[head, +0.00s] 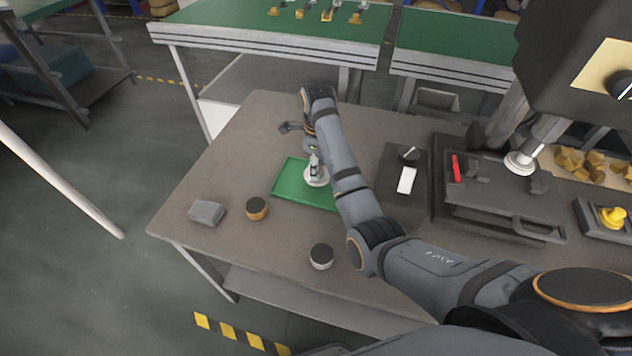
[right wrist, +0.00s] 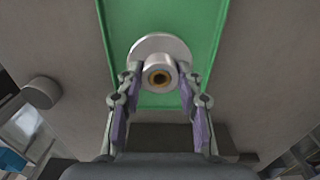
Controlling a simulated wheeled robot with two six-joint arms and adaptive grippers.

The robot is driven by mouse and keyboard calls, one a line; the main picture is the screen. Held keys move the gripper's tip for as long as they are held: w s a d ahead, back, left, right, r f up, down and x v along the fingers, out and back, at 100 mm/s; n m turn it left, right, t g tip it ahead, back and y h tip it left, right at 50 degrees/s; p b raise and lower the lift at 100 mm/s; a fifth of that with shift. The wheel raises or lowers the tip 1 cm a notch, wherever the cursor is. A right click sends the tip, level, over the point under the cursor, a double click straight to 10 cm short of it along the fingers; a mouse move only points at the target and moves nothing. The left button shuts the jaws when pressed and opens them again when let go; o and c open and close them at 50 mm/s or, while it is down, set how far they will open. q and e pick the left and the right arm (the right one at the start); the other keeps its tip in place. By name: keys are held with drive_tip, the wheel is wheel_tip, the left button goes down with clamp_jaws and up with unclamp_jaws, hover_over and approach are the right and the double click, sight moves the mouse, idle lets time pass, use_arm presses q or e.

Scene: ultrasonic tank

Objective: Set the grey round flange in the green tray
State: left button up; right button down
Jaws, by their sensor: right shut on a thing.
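The grey round flange (right wrist: 160,52) shows in the right wrist view as a pale disc with a hub and a brass-coloured bore. In the head view the flange (head: 317,181) is at the right part of the green tray (head: 290,184). My right gripper (right wrist: 160,80) is shut on the flange's hub, one finger on each side. In the head view my right gripper (head: 314,160) is above the tray, partly hidden by my arm. The flange is over the tray; I cannot tell whether it touches the floor. My left gripper is not in view.
On the table (head: 190,182), a grey block (head: 207,213), an orange-sided round part (head: 257,208) and a dark-topped round part (head: 321,256) stand near the tray. A black box with a white switch (head: 407,180) and a press-like machine (head: 500,190) are to the right.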

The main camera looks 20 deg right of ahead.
drive_tip(key=shift+w+a+f, duration=0.1)
drive_tip(key=shift+f, duration=0.1)
drive_tip(key=shift+w+f, duration=0.15)
drive_tip(key=shift+f, duration=1.4)
drive_tip(key=c, duration=0.9)
unclamp_jaws()
drive_tip(key=shift+f, duration=0.1)
drive_tip(key=shift+o, duration=0.2)
